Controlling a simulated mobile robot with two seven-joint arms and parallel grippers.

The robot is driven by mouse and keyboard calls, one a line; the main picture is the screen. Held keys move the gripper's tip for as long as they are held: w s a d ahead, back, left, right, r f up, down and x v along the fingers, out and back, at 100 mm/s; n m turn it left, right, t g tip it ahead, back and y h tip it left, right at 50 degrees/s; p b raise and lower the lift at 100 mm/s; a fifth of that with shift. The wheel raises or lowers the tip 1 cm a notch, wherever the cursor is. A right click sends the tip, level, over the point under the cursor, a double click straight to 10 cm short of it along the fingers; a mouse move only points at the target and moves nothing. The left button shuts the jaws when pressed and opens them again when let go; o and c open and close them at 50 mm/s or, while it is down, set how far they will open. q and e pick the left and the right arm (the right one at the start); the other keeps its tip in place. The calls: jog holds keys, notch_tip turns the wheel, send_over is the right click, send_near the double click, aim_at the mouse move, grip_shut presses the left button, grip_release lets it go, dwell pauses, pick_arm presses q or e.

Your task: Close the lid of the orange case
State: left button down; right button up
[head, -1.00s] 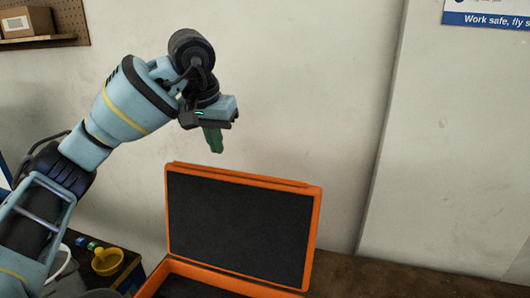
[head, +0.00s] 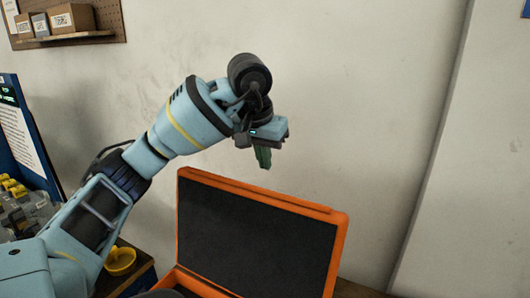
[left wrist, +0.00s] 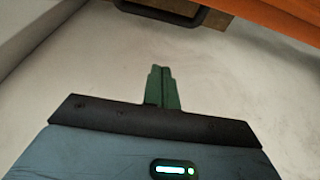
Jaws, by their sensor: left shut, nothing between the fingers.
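The orange case (head: 338,252) stands open at the lower middle of the head view. Its lid (head: 255,238) is raised nearly upright, with a dark inner face toward me. Only a strip of the case's base (head: 195,284) shows at the bottom edge. My left gripper (head: 264,160) is above the lid's top edge, fingers pointing down, apart from the lid in the picture. In the left wrist view its green fingers (left wrist: 162,88) are together and hold nothing. An orange part of the case (left wrist: 285,18) shows at the top right there. My right gripper is out of view.
A yellow funnel-like cup (head: 120,261) stands on a dark surface left of the case. A pegboard shelf (head: 70,38) with boxes is on the wall at upper left. Several grey and yellow items (head: 22,208) are at the far left. The wall behind the lid is bare.

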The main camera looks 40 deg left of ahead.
pick_arm(q)
jog(key=s+f, duration=0.1)
jog(key=f, duration=0.1)
jog(key=s+f+p, duration=0.1)
jog(key=f, duration=0.1)
jog(key=shift+s+d, duration=0.3)
jog(key=shift+d, duration=0.05)
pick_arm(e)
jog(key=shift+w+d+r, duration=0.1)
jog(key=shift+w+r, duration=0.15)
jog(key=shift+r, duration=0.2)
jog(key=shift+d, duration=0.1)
